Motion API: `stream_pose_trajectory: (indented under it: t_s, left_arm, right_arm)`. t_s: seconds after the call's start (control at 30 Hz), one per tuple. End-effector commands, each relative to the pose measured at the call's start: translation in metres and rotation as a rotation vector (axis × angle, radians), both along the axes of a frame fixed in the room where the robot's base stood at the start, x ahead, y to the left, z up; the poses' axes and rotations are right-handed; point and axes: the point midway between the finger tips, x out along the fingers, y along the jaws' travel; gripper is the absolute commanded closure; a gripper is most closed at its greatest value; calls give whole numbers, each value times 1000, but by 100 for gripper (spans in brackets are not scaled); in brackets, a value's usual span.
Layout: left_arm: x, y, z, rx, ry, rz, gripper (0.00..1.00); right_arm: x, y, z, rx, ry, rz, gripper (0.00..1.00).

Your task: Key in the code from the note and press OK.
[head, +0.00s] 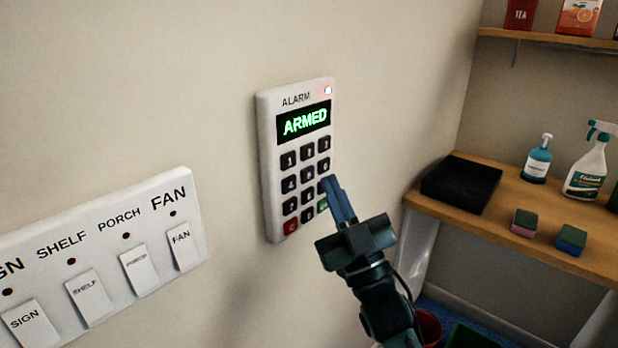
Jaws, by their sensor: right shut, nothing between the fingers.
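The alarm keypad (267,170) is mounted on the wall in the middle of the view. No note is visible. My left gripper is not in view.
A switch panel (110,228) labelled SHELF, PORCH and FAN is on the wall at left. At right, a wooden shelf (480,225) holds a black tray (462,183), a teal bottle (537,160), a spray bottle (587,168) and sponges (524,222). Bare wall surrounds the keypad.

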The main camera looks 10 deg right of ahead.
Motion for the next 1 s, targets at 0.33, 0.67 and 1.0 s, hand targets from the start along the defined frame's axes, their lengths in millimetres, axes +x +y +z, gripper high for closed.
stream_pose_trajectory:
  t_s: [0.33, 0.67, 1.0]
  left_arm:
    - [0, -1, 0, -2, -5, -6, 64]
    - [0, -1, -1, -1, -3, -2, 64]
    - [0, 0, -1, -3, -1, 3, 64]
  right_arm:
    - [9, 8, 1, -1, 0, 1, 100]
    - [8, 7, 0, -1, -1, 1, 100]
    - [8, 7, 0, -1, 0, 1, 100]
